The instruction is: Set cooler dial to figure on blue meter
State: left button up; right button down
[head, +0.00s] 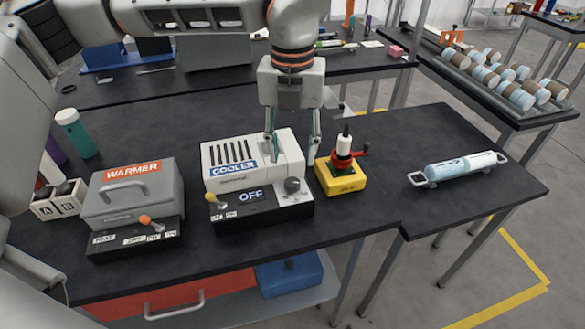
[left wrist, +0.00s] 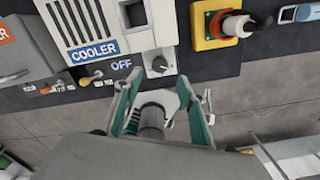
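The white cooler (head: 225,157) stands on the dark table with a blue COOLER label and a display (head: 251,195) reading OFF. Its grey round dial (head: 292,185) is at the right of its front panel. My left gripper (head: 292,150) points down above the cooler's right side, with its greenish fingers spread apart. In the left wrist view, the dial (left wrist: 159,64) shows just beyond the gap between the fingertips (left wrist: 155,80); contact cannot be made out. Nothing is held. I cannot make out a blue meter with a figure. My right gripper is not in view.
A grey warmer (head: 130,192) stands left of the cooler. A yellow box with a red part (head: 342,175) stands close to its right. A clear blue cylinder (head: 465,168) lies on the right table. A green bottle (head: 75,135) is at left.

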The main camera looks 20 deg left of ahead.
aim_at(292, 182)
pick_arm(q)
jog(key=shift+f, duration=3.8)
jog(key=c, duration=1.1)
